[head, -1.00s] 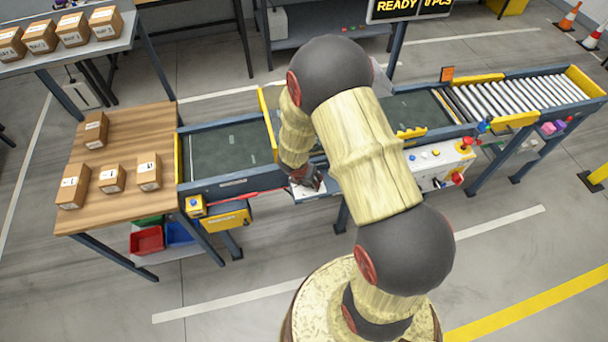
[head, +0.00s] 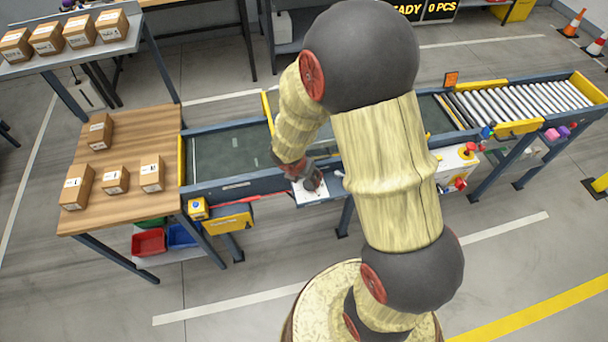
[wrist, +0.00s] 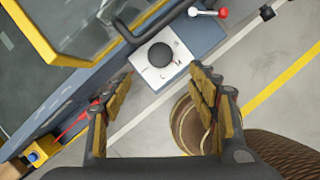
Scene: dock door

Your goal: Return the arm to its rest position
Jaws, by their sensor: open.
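My arm rises from its base and bends over toward the conveyor in the head view. My gripper (head: 308,181) points down beside the near edge of the conveyor, over a small white panel (head: 309,195). In the wrist view my gripper (wrist: 165,105) has its two fingers wide apart with nothing between them. Beyond the fingertips, the white panel (wrist: 166,75) carries a round black knob (wrist: 160,55). The gripper looks apart from the knob in the wrist view; the head view does not show the gap clearly.
The conveyor (head: 228,153) runs behind my gripper, with a yellow guard (head: 267,112) standing on it. A wooden table (head: 130,140) with several boxes is at left. A control box (head: 456,165) with buttons sits at right. Open floor lies in front.

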